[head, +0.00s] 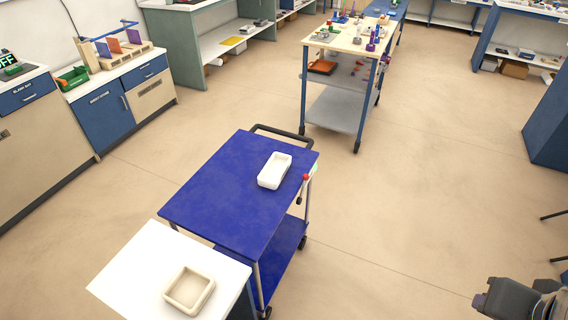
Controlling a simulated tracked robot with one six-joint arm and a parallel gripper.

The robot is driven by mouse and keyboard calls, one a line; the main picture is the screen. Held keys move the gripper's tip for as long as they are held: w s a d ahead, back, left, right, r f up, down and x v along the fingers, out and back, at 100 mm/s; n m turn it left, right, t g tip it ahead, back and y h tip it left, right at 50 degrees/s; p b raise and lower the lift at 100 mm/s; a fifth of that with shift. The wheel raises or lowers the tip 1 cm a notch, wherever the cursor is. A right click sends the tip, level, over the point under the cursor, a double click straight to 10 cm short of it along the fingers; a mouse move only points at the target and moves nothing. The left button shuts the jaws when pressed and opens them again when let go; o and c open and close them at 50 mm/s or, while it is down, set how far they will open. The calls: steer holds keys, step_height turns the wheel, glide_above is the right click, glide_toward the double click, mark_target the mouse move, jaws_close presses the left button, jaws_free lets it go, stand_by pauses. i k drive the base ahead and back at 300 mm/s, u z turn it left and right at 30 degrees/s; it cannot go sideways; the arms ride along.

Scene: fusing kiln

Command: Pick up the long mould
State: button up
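The long mould (268,184) is a white, rectangular, open-topped dish with rounded corners. It lies on the blue top of a cart, toward the far right part of that top, with its hollow facing up. Nothing touches it from above. A squarer, cream mould (171,294) with a shallow hollow lies on the white surface in front of the cart. A dark grey part of my arm shows at the bottom right corner, well apart from both moulds. My gripper's fingers cannot be made out.
The blue cart (215,190) has a black handle (284,133) at its far end and a red-tipped item at its right side. The white surface (130,265) adjoins its near end. A loaded trolley (340,42) stands behind. Cabinets line the left. Open floor (410,190) lies right.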

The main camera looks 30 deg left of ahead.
mark_target(271, 176)
steer(key=i, duration=2.7)
steer(key=u, duration=2.45)
